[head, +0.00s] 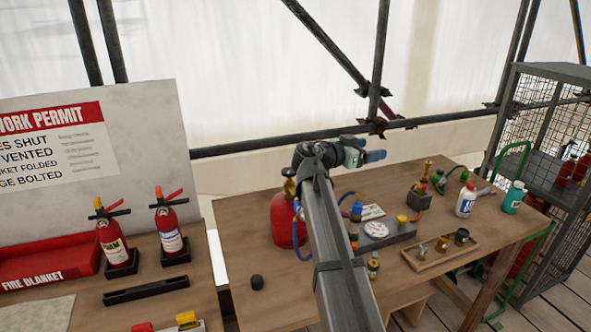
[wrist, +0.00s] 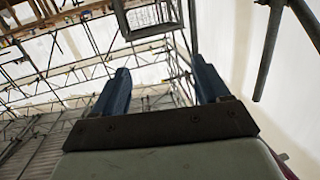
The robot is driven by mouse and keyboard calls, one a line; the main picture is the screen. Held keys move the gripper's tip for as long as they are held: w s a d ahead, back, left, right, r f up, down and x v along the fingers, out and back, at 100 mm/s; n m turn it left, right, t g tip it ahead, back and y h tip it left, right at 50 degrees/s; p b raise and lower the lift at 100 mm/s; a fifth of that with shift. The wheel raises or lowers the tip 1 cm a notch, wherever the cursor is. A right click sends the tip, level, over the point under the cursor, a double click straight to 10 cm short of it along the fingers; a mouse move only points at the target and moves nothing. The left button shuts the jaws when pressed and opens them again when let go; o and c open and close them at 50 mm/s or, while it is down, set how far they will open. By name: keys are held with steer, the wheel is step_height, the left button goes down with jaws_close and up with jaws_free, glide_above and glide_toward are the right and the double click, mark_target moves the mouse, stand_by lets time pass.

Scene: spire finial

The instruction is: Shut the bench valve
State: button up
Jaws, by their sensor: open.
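My gripper (head: 372,156) is open and empty, raised above the back of the wooden bench (head: 238,240). Its two blue fingers stand apart in the wrist view (wrist: 163,88), with scaffolding behind them and no bench. I cannot tell for sure which fitting is the bench valve. A grey plate with a round gauge (head: 374,230) and a yellow knob (head: 402,218) lies on the bench below and right of my gripper. A dark block (head: 420,197) with brass fittings stands behind it. A red gas cylinder (head: 282,220) with a brass top is partly hidden by my arm.
A shallow wooden tray (head: 410,262) holds small metal parts. A white bottle (head: 465,200) and a teal bottle (head: 513,197) stand at the right, near a mesh cage (head: 560,120). Two fire extinguishers (head: 113,240) stand on the left bench. The bench's front left is mostly clear.

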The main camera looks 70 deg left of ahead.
steer(key=s+a+r+y, duration=0.15)
steer(key=s+a, duration=0.25)
steer(key=s, duration=0.6)
steer(key=n, duration=0.2)
glide_toward(289, 172)
steer(key=shift+t+y, duration=0.3)
steer(key=shift+y, duration=0.05)
steer(key=x, duration=1.2)
steer(key=shift+w+a+f, duration=0.15)
steer(key=shift+a+f, duration=0.15)
steer(key=shift+f, duration=0.1)
steer(key=c, duration=0.9)
steer(key=shift+m, duration=0.3)
steer(key=shift+c, duration=0.2)
